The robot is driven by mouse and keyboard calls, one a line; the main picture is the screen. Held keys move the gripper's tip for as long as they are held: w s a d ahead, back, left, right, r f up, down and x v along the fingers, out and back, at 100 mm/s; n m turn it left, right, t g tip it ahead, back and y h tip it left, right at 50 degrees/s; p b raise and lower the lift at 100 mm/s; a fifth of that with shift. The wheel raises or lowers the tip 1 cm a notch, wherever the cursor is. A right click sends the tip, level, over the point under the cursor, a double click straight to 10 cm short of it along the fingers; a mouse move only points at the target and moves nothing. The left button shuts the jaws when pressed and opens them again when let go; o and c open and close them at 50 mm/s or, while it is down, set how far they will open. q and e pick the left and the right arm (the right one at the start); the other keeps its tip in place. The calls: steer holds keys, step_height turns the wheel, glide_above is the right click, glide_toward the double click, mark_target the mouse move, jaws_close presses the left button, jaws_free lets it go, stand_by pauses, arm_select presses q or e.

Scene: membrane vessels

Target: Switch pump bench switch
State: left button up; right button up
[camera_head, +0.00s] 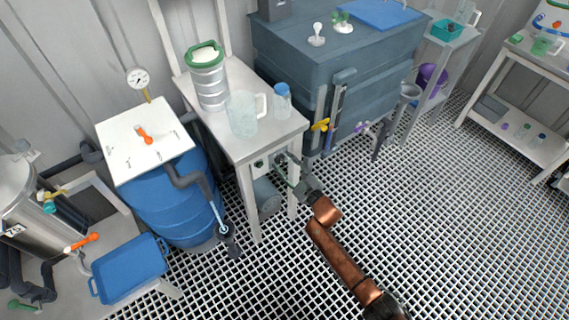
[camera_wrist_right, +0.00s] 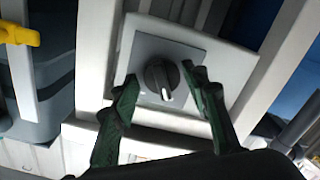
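The pump bench switch is a dark round knob (camera_wrist_right: 160,80) with a pale pointer mark, on a grey plate (camera_wrist_right: 188,48) in the right wrist view. My right gripper (camera_wrist_right: 161,76) is open, its two green fingers on either side of the knob. I cannot tell whether either fingertip touches it. In the head view, my right gripper (camera_head: 288,168) reaches the front panel below the top of the white pump bench (camera_head: 262,147) and partly hides the switch there. My left gripper is not in view.
A metal canister (camera_head: 209,86), a clear jug (camera_head: 242,116) and a blue-capped bottle (camera_head: 282,101) stand on the bench. A large grey-blue tank (camera_head: 320,62) with a yellow valve handle (camera_head: 320,125) is to the right. A blue barrel (camera_head: 172,208) stands left. The grated floor (camera_head: 420,220) is open at right.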

steer(key=shift+o, duration=0.8)
steer(key=shift+a, duration=0.1)
steer(key=shift+s+f, duration=0.1)
steer(key=v, duration=1.2)
